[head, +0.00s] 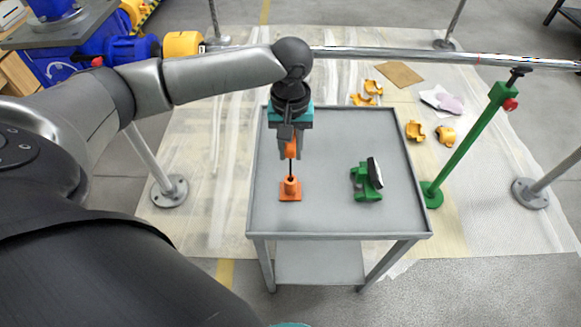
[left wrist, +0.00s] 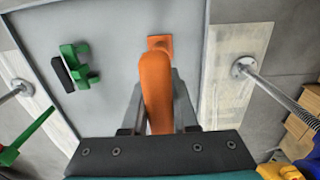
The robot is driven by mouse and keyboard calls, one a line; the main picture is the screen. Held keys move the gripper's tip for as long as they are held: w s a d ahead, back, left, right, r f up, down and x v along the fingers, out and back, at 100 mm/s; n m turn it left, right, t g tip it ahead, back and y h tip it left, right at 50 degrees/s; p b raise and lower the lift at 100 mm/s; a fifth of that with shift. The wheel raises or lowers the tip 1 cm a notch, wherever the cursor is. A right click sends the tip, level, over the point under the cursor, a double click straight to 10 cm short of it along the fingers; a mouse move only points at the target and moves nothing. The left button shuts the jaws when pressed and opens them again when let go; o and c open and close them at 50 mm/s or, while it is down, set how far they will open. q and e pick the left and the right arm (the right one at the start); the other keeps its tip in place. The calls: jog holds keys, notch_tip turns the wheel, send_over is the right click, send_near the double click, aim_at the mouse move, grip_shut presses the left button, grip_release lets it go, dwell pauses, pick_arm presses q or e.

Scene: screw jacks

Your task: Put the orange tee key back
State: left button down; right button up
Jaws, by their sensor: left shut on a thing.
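My left gripper (head: 290,150) points down over the grey cart and is shut on the handle of the orange tee key (head: 292,144). The key's thin dark shaft hangs upright below the fingers. Its lower end meets the top of the orange holder (head: 290,190); I cannot tell how far it is inside. In the left wrist view the orange handle (left wrist: 156,88) lies between the fingers (left wrist: 160,108) and hides the shaft. Part of the orange holder (left wrist: 160,42) shows beyond it. My right gripper is not in view.
A green stand with a black part (head: 367,180) sits on the cart top (head: 330,215), right of the holder. Yellow clamp pieces (head: 415,130) lie on the floor. The cart's front is clear.

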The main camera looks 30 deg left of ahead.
pick_arm(q)
jog(key=shift+f, duration=0.75)
notch_tip(320, 180, down, 4)
jog(key=shift+f+b, duration=0.15)
jog(key=shift+b, duration=0.75)
jog(key=shift+f, duration=0.5)
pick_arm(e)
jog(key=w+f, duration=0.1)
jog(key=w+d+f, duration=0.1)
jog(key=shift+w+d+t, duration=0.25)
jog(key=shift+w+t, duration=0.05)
pick_arm(q)
jog(key=c, duration=1)
grip_release()
jog(key=shift+f, duration=0.1)
jog(key=shift+o, duration=1.6)
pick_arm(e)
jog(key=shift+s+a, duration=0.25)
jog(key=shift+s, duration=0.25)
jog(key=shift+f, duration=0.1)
